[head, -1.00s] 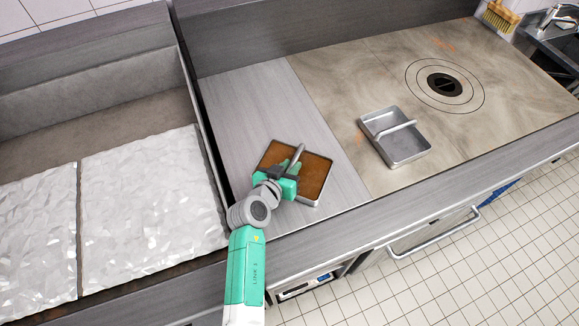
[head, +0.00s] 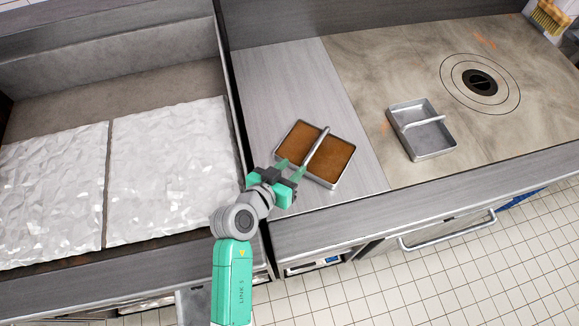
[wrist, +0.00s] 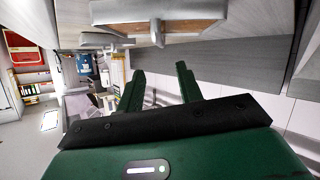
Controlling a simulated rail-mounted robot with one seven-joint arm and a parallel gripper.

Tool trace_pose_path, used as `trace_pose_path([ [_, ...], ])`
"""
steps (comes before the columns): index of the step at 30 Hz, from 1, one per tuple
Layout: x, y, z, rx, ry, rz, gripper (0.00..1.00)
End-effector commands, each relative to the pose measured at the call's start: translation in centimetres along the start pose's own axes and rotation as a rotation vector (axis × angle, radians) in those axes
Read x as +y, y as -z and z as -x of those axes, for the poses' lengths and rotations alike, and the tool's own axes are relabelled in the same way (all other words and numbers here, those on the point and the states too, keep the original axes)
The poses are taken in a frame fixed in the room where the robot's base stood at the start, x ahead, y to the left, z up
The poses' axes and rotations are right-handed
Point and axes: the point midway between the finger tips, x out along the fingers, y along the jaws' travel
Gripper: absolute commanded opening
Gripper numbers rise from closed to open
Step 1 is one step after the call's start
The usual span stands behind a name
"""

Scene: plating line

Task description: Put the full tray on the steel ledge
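The full tray (head: 346,168), a shallow metal pan with brown contents and a bar handle (head: 318,143) across its middle, sits flat on the steel ledge (head: 285,85). My gripper (head: 289,168) is at the tray's front-left side, clear of the handle. In the wrist view my gripper's two green fingers (wrist: 160,70) stand apart with nothing between them. The tray (wrist: 195,27) shows at the top of that view, beyond the fingertips.
An empty metal tray (head: 424,138) with a handle stands on the brownish hot plate (head: 380,60) to the right, near a round ringed plate (head: 480,82). A bin of white ice-like slabs (head: 165,165) lies left of the ledge. A brush (head: 552,16) is at the far right.

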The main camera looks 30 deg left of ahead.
Motion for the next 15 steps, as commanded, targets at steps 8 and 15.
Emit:
trace_pose_path([
  [8, 0.0, 0.0, 0.3, 0.0, 0.0, 0.0, 0.36],
  [15, 3.2, 7.0, 0.2, 0.081, -0.001, -0.085, 0.36],
])
